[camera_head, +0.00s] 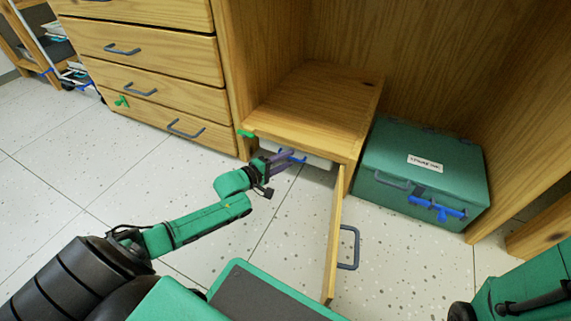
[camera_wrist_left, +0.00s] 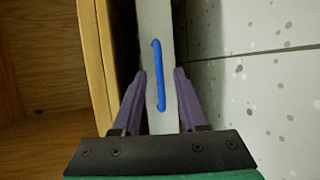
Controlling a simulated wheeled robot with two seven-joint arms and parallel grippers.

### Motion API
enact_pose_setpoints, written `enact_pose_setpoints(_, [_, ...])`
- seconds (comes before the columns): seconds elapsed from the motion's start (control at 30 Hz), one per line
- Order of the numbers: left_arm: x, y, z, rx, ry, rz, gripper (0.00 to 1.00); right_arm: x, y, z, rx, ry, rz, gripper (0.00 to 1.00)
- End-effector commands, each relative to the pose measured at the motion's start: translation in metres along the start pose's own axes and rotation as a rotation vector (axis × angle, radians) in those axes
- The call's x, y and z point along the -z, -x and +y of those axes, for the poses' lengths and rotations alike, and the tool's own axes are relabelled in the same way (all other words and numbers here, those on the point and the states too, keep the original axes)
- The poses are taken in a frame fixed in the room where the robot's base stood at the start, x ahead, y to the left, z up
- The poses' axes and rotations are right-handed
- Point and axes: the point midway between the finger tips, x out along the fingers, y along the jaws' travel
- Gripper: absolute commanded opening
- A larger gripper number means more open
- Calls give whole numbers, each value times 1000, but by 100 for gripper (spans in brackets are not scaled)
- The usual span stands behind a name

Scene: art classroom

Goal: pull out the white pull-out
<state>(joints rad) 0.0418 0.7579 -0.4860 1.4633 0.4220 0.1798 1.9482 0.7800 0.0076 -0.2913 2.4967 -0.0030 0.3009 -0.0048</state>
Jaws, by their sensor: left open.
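The white pull-out (camera_head: 318,161) sits low in the wooden cabinet, under a wooden top. In the left wrist view its pale front (camera_wrist_left: 157,25) runs as a narrow strip with a blue handle (camera_wrist_left: 158,76) on it. My left gripper (camera_head: 288,157) is at this front, partly covering it in the head view. In the left wrist view its two purple fingers (camera_wrist_left: 160,75) are open, one on each side of the strip and the handle. I cannot tell whether they touch it. My right gripper is not in view.
An open wooden door (camera_head: 334,235) with a grey handle (camera_head: 349,247) stands just right of my left gripper. A green box (camera_head: 422,165) with blue latches stands further right. A drawer unit (camera_head: 150,60) is at the left. The speckled floor at left is clear.

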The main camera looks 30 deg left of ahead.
Motion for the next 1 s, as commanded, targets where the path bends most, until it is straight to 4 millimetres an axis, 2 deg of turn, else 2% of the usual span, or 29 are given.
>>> enact_pose_setpoints(0.07, [0, 0, 0, 0, 0, 0, 42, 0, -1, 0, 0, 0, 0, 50])
enact_pose_setpoints(0.17, [0, 0, 0, 0, 0, 0, 8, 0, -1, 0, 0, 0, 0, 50])
enact_pose_setpoints(0.2, [0, 0, 0, 0, 0, 0, 0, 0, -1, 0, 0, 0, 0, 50])
enact_pose_setpoints(1.0, [0, 1, 0, 0, 0, 0, 0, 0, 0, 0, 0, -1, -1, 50])
